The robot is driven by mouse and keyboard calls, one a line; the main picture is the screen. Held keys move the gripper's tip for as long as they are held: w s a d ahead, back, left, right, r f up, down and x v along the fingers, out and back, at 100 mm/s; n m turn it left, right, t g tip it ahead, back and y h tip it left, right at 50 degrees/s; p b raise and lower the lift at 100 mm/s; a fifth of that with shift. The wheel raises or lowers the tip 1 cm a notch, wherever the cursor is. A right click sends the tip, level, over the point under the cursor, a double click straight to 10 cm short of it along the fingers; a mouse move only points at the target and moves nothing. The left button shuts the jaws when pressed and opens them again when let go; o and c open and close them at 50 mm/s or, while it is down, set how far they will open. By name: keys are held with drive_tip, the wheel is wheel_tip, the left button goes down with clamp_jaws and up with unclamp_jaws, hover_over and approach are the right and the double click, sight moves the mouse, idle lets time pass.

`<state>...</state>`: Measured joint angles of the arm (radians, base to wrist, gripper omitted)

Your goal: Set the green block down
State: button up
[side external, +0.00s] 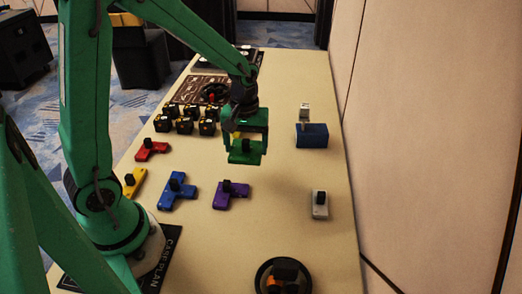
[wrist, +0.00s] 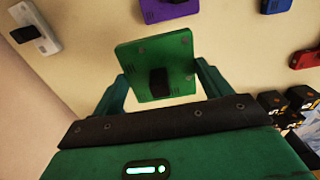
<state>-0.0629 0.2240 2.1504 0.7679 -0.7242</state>
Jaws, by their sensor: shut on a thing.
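The green block (side external: 246,158) is a flat piece with a black knob on top. My gripper (side external: 247,142) is shut on it, and the block appears to be held above the pale table. In the wrist view the green block (wrist: 178,48) sits between the two fingers of my gripper (wrist: 160,80), slightly tilted in the picture. Its black knob points toward the camera. The gap between the block's underside and the table is hard to judge.
Purple (side external: 230,200), blue (side external: 171,196), yellow (side external: 132,187) and red (side external: 150,150) knobbed blocks lie left and nearer. A white block (side external: 319,212) and a blue box (side external: 312,141) stand right. Several black cubes (side external: 162,124) stand left. A round dark dish (side external: 262,268) is nearest. Bare table lies between.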

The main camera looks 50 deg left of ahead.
sight(239, 141)
drive_tip(key=a+f, duration=0.1)
drive_tip(key=a, duration=0.1)
drive_tip(key=w+a+f, duration=0.1)
drive_tip(key=a, duration=0.1)
drive_tip(key=w+a+f, duration=0.1)
drive_tip(key=a+f, duration=0.1)
drive_tip(key=shift+a, duration=0.15)
drive_tip(key=shift+f, duration=2)
drive_tip(key=shift+f, duration=0.15)
drive_tip(key=o, duration=1.2)
drive_tip(key=shift+c, duration=0.2)
wheel_tip(239, 141, up, 12)
drive_tip(key=shift+r, duration=0.2)
